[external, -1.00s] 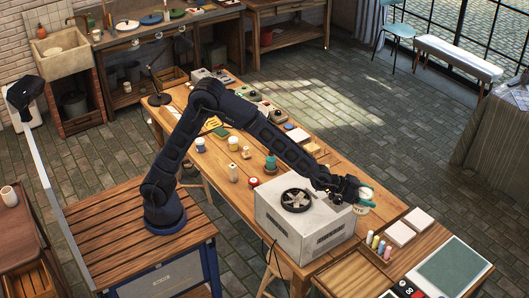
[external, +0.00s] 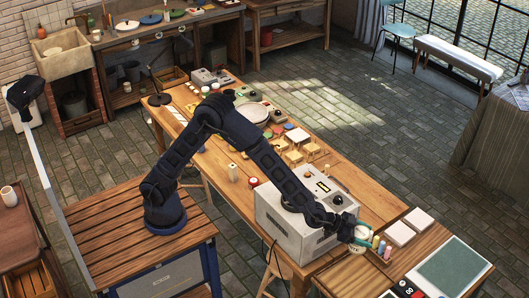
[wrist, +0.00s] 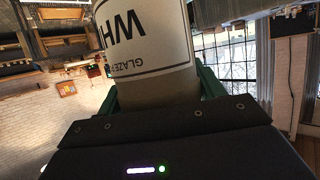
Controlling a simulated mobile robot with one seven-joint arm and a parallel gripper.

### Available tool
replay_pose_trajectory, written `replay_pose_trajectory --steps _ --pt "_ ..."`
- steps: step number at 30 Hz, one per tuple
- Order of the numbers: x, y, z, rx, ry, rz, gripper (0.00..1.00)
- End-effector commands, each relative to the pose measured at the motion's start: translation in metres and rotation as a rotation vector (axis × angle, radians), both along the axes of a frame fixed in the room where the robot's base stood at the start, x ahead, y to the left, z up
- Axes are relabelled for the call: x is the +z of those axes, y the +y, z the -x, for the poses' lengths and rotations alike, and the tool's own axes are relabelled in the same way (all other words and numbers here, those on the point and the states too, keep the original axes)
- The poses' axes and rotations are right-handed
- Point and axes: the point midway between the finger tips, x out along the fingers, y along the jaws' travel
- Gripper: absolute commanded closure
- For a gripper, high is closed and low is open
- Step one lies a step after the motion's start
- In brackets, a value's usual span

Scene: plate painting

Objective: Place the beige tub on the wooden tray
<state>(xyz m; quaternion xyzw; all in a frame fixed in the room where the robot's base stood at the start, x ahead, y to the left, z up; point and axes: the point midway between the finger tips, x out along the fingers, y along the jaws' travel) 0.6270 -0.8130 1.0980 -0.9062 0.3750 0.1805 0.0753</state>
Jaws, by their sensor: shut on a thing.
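The beige tub (external: 359,246) is held in my gripper (external: 360,234), in front of the right end of the grey machine in the external view. The tub fills the top middle of the wrist view (wrist: 150,45), with a pale label showing "WH" and "GLAZE" upside down. Green fingers of my gripper (wrist: 160,92) close on both its sides. The wooden tray (external: 340,281) lies at the front end of the table, below and left of the tub. I cannot tell the height of the tub above the table. My gripper hides part of the tub.
The grey machine (external: 290,218) stands just left of my gripper. Several small coloured bottles (external: 376,243) stand in a row close to the tub's right. White tiles (external: 399,233) and a green-grey mat (external: 452,264) lie farther right.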

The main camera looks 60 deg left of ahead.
Motion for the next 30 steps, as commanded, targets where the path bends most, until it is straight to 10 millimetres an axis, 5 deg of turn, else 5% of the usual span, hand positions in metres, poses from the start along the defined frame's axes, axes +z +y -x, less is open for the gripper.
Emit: replay_pose_trajectory --steps 5,24,30 --pt "-0.018 0.0 -0.001 0.001 0.0 -0.001 0.67" --pt "-0.148 0.001 0.0 0.0 0.001 0.0 0.67" --pt "-0.165 0.0 0.0 -0.001 -0.001 0.002 0.67"
